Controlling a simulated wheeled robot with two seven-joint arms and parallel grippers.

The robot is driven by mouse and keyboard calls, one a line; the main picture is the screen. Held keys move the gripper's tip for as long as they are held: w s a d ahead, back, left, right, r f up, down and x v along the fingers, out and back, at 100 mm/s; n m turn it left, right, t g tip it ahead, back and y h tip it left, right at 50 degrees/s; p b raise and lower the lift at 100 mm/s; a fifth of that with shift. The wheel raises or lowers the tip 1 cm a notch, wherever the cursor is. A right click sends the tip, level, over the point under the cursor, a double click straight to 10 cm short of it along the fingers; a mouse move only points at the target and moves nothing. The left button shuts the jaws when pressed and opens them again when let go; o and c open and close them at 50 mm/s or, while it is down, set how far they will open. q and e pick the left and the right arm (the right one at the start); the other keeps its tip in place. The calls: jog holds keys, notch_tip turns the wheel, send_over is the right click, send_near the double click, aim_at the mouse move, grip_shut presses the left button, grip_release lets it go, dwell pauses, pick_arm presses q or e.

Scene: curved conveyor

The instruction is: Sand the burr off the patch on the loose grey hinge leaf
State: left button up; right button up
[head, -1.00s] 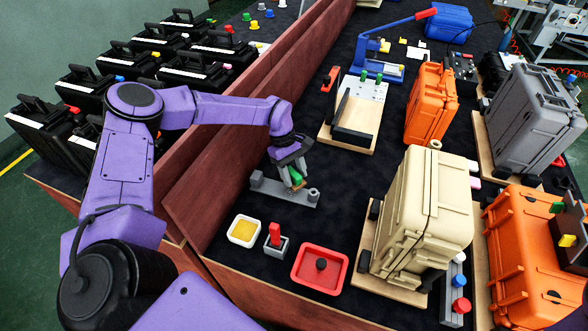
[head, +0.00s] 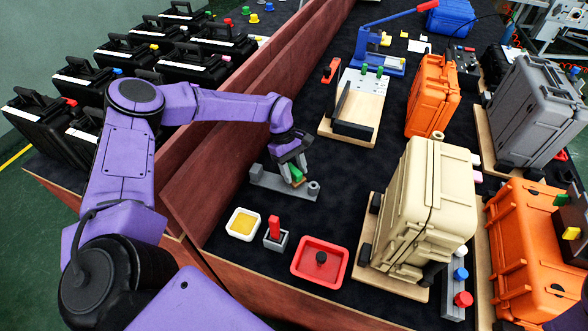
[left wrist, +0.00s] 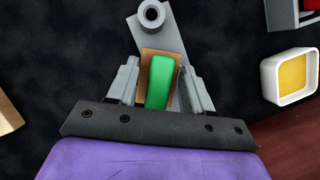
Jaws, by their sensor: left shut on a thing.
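The loose grey hinge leaf (head: 262,180) lies on the dark surface near the wooden wall, with a round knuckle at its right end. In the left wrist view its ringed end (left wrist: 151,14) shows beyond my fingers. My left gripper (head: 297,175) is over the leaf, shut on a green-topped block with a brown base (left wrist: 147,64). The block is over the leaf; I cannot tell whether it touches. The block and my fingers hide the patch and any burr. My right gripper is not in view.
In front are a white tray with a yellow pad (head: 243,224), a red peg in a grey holder (head: 275,232) and a red tray (head: 319,262). A beige case (head: 425,205) stands right. The wooden wall (head: 215,150) runs close on the left.

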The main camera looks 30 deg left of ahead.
aim_at(294, 193)
pick_arm(q)
jog(key=shift+f+b, duration=0.7)
jog(key=shift+f, duration=0.05)
jog(key=shift+s+d+r+p, duration=0.1)
jog(key=shift+s+r+p, duration=0.05)
jog(key=shift+s+p, duration=0.2)
jog(key=s, duration=0.1)
jog(key=s+p, duration=0.1)
jog(key=shift+s+d+r, duration=0.1)
jog(key=shift+s+d, duration=0.3)
jog(key=shift+s, duration=0.2)
jog(key=shift+w+f+b, duration=0.1)
jog(key=shift+f+b, duration=0.3)
jog(key=shift+f, duration=0.05)
jog(key=shift+w+f+b, duration=0.1)
jog(key=shift+w+b, duration=0.2)
jog(key=shift+b, duration=0.1)
jog(key=shift+w+a+f+b, duration=0.1)
jog(key=shift+w+a+b, duration=0.15)
jog(key=shift+w+b, duration=0.35)
jog(key=shift+w+a+b, duration=0.2)
jog(key=shift+w+b, duration=0.4)
jog(key=shift+w, duration=0.2)
jog(key=shift+c, duration=0.3)
jog(key=shift+r, duration=0.25)
